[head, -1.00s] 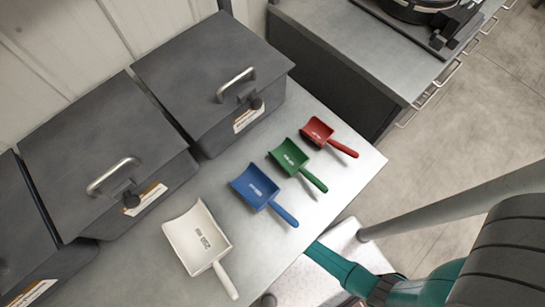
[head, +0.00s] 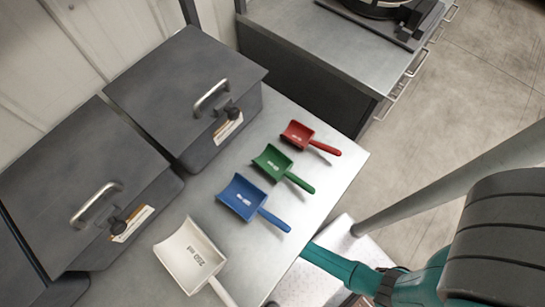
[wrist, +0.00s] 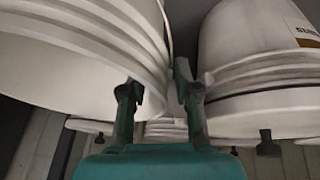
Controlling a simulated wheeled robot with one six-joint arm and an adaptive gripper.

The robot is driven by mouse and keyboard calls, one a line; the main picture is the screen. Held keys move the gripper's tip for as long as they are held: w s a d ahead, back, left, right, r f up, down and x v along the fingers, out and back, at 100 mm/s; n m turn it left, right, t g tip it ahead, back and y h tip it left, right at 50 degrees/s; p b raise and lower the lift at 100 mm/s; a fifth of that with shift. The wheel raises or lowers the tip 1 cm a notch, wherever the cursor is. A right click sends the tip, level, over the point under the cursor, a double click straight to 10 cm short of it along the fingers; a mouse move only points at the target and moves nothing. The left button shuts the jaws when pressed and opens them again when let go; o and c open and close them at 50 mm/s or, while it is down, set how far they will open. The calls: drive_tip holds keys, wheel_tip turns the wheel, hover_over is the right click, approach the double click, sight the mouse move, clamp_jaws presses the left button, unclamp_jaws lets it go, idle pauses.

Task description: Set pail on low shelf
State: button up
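In the wrist view a large white pail (wrist: 70,45) with ribbed bands fills the upper left, very close to my gripper (wrist: 160,85). A second white pail (wrist: 255,45) with a partly visible label stands at the right. My gripper's two fingers are partly apart, with a gap between them. The left finger overlaps the near pail's lower edge, and a thin wire-like line runs down near the right finger. I cannot tell whether the fingers hold anything. The head view shows neither the pails nor my gripper. I cannot make out the low shelf.
In the head view, a metal bench (head: 322,175) holds a white scoop (head: 188,255), a blue scoop (head: 241,197), a green scoop (head: 272,162) and a red scoop (head: 298,134). Grey lidded bins (head: 185,90) stand behind them. A drawer cabinet (head: 330,50) is at the back; open floor (head: 480,90) lies right.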

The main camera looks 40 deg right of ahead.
drive_tip(key=a+v, duration=0.1)
drive_tip(key=v, duration=0.9)
drive_tip(key=shift+s+d+r, duration=0.2)
drive_tip(key=shift+d+r, duration=0.1)
drive_tip(key=shift+d, duration=0.15)
drive_tip(key=shift+s, duration=0.1)
